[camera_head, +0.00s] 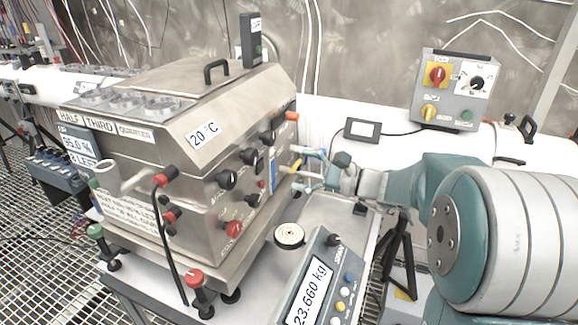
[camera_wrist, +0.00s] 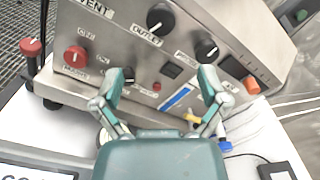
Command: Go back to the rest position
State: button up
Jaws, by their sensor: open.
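My gripper (camera_head: 302,170) is at the right side of the steel bath unit (camera_head: 205,85), held up over the table with its teal fingers towards the knob panel. In the wrist view my gripper (camera_wrist: 164,78) has its two fingers spread wide, with nothing between them. Behind them is the panel with black knobs, such as the outlet knob (camera_wrist: 160,18), a red knob (camera_wrist: 75,56) and a small red button (camera_wrist: 157,86). I cannot tell whether a fingertip touches the panel. My arm reaches in from the right.
A scale with a 23.660 kg display (camera_head: 308,290) stands in front, beside a round disc (camera_head: 289,235). A grey switch box (camera_head: 455,90) and a small dark panel (camera_head: 362,130) are at the back right. A red-capped post (camera_head: 194,279) stands at the unit's front corner.

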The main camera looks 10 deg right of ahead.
jog(key=s+a+f+n+g+h, duration=0.2)
jog(key=s+a+n+g+h, duration=0.15)
jog(key=s, duration=0.35)
jog(key=s+a+f+n+g+h, duration=0.1)
jog(key=s+a+n+g+h, duration=0.15)
jog(key=s+n, duration=0.4)
jog(key=s+d+f+n+t+h, duration=0.1)
jog(key=s+d+f+n+h, duration=0.1)
jog(key=s+d+n+h, duration=0.5)
jog(key=s+h, duration=0.2)
jog(key=s, duration=0.3)
jog(key=shift+s+d+f+t, duration=0.2)
jog(key=shift+s+f+t, duration=0.1)
jog(key=shift+f+t, duration=0.1)
dwell(0.5)
